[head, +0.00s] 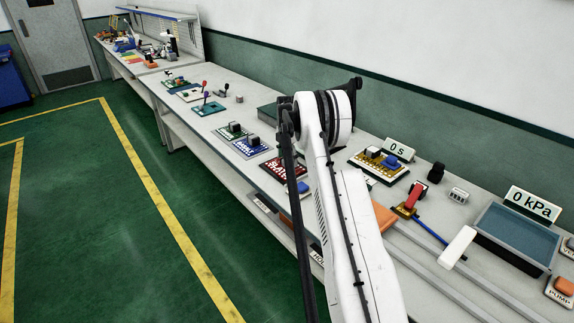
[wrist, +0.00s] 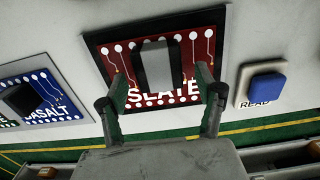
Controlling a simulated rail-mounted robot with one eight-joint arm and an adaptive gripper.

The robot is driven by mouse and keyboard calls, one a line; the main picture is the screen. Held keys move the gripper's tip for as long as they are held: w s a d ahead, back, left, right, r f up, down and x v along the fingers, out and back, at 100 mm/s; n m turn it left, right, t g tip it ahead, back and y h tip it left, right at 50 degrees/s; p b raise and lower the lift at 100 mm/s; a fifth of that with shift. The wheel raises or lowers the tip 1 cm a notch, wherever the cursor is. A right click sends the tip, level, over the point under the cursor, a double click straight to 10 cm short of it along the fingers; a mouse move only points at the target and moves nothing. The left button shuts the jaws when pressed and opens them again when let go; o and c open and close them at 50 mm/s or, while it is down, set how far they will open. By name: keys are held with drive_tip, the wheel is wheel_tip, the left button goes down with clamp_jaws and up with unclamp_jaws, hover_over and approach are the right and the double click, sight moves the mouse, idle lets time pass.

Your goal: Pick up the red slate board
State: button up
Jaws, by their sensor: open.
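The red slate board (head: 284,168) lies flat on the long workbench in the head view, partly hidden behind my arm. In the wrist view the red board (wrist: 185,95) shows white dots, the word SLATE and a dark block with a grey top (wrist: 156,62) standing on it. My gripper (wrist: 160,90) is open, with one finger on each side of the block in the picture. The fingers look apart from the block; I cannot tell how high they are above the board. In the head view my gripper is hidden behind my arm.
A blue BASALT board (wrist: 42,98) lies left of the red board, with a green board (head: 232,131) beyond it. A blue READ button (wrist: 266,87) sits close on the right. A "0 s" display (head: 398,150) and a blue-grey tank (head: 515,237) stand further along the bench.

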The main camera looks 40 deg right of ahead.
drive_tip(key=shift+f, duration=0.75)
drive_tip(key=c, duration=1.5)
drive_tip(key=shift+r, duration=0.15)
